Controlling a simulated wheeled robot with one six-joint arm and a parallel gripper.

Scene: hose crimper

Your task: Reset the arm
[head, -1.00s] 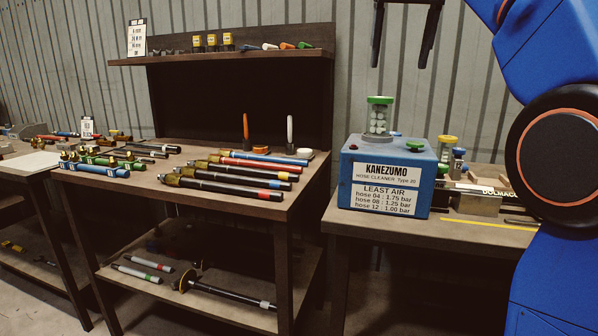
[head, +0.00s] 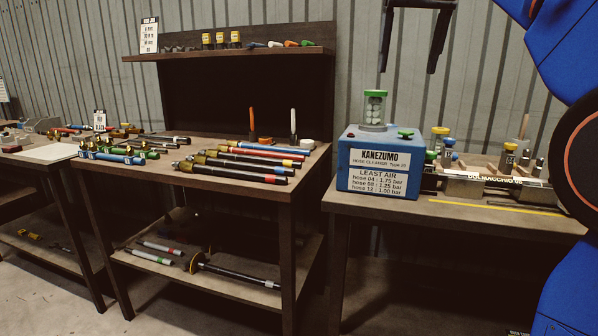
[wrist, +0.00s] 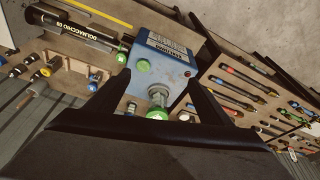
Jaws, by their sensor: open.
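My gripper (head: 413,42) hangs at the top of the head view, in front of the corrugated wall, with its two dark fingers apart and nothing between them. My blue arm shows at the right edge. In the head view that box (head: 378,165), marked KANEZUMO, stands on the right bench. A clear tube with a green cap (head: 374,108) stands upright on it.
The middle bench (head: 305,170) holds several hoses with coloured bands, and its lower shelf (head: 250,293) holds more. A high shelf (head: 230,55) carries small yellow-labelled jars and fittings. The right bench (head: 450,208) also holds small bottles and a long dark tool (head: 485,181).

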